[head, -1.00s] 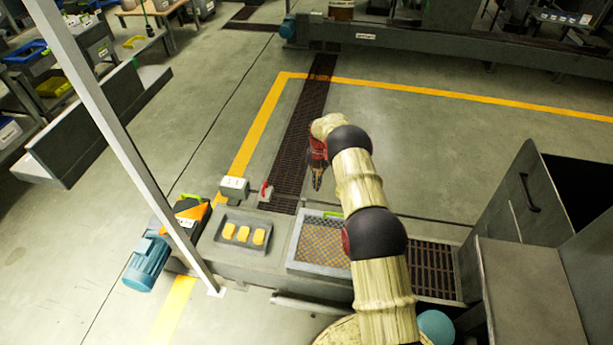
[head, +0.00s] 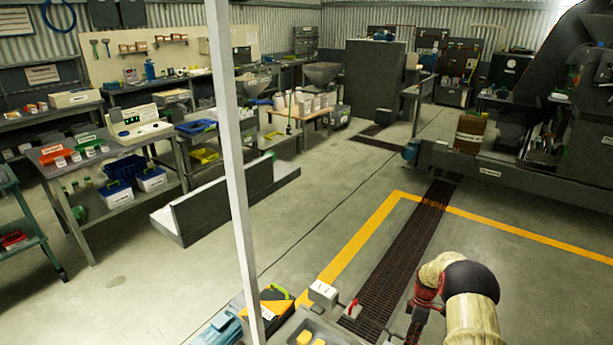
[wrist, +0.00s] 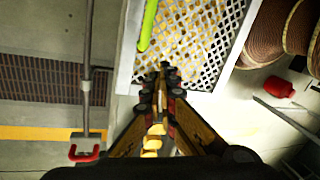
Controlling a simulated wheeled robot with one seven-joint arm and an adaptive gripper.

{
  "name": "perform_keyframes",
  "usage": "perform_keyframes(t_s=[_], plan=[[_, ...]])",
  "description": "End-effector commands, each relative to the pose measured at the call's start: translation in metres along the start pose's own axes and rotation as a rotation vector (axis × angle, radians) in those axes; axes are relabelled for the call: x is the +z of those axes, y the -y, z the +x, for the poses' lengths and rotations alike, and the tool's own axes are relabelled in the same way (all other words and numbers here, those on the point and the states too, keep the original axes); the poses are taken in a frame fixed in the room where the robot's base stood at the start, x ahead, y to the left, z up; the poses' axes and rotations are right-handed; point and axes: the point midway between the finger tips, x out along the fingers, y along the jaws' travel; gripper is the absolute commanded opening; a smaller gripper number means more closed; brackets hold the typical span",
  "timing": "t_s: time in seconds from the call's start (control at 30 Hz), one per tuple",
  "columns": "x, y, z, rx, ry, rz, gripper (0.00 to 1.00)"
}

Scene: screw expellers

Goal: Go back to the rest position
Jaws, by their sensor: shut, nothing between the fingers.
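My gripper (wrist: 162,75) is in the middle of the wrist view, its fingers together with nothing between them. In the head view my gripper (head: 414,335) is at the bottom edge, red and dark, with its tips cut off by the frame. Below the fingers in the wrist view is a white-framed perforated screen (wrist: 195,40) with yellowish material on it and a green handle (wrist: 148,25). Yellow blocks (wrist: 153,143) show partly between the finger links, and more yellow blocks (head: 305,338) sit in a tray at the bottom of the head view.
A white post (head: 231,150) stands upright left of the arm. A red-handled lever (head: 351,308) and a small grey box (head: 323,294) are beside the gripper. Benches with bins (head: 122,168) stand at left. Open floor (head: 330,210) lies beyond, and machinery (head: 500,180) is at the right.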

Motion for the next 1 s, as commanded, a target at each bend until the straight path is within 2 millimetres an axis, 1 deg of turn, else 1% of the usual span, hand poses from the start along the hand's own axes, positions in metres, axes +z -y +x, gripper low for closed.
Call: perform_keyframes(t_s=[0.03, 0.07, 0.2, 0.4, 0.57, 0.7, 1.0], plan=[[-0.002, 0.012, -0.015, 0.0, 0.002, 0.086, 0.0], [-0.003, 0.019, -0.022, 0.0, 0.004, 0.141, 0.0], [-0.011, 0.053, -0.063, 0.009, 0.01, 0.388, 0.0], [-0.022, 0.102, -0.121, 0.04, 0.007, 0.665, 0.0], [-0.031, 0.142, -0.164, 0.073, -0.006, 0.84, 0.0], [-0.037, 0.179, -0.198, 0.104, -0.024, 0.972, 0.0], [-0.048, 0.26, -0.257, 0.173, -0.084, 1.186, 0.0]])
